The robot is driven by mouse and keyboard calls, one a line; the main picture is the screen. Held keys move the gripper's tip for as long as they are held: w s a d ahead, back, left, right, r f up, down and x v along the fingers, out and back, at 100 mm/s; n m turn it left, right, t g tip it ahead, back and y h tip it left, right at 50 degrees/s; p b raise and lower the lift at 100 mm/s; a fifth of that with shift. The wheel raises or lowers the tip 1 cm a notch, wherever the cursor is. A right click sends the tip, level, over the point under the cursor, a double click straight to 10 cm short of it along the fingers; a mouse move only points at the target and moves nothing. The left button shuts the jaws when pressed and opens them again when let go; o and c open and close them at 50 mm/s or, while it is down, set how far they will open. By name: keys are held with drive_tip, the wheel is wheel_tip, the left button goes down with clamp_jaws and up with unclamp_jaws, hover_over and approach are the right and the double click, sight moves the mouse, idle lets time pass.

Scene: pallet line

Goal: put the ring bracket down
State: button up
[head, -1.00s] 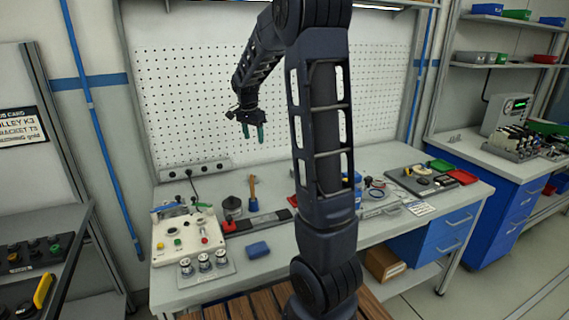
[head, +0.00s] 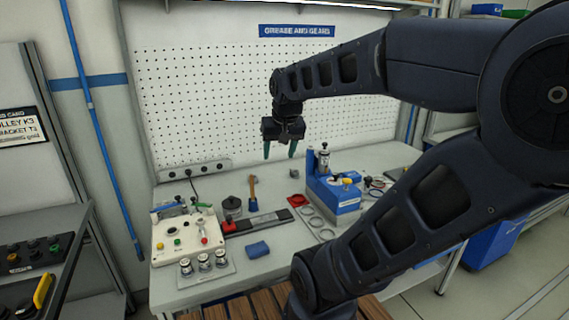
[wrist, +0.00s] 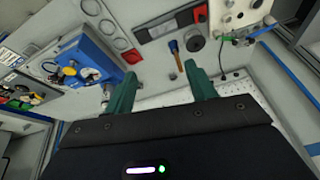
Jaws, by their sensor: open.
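My gripper (head: 280,150) is open and hangs fingers down over the back part of the workbench (head: 215,287). In the wrist view its two green fingers (wrist: 160,82) are spread, with nothing held between them. A small grey piece (head: 294,173) lies on the bench below and slightly right of the fingers. It may be the ring bracket, but it is too small to tell. The gripper is apart from it.
A blue press-like device (head: 335,195) stands to the right, with a red dish (head: 297,200) and grey round recesses (head: 315,221) beside it. A hammer (head: 253,193), dark round pot (head: 231,204), control box (head: 187,236) and blue block (head: 258,249) are to the left.

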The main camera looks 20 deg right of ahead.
drive_tip(key=shift+n+t, duration=0.3)
drive_tip(key=shift+n, duration=0.6)
drive_tip(key=s, duration=0.1)
drive_tip(key=s+f, duration=0.1)
drive_tip(key=s, duration=0.3)
drive_tip(key=shift+a+f, duration=0.2)
drive_tip(key=shift+f, duration=0.1)
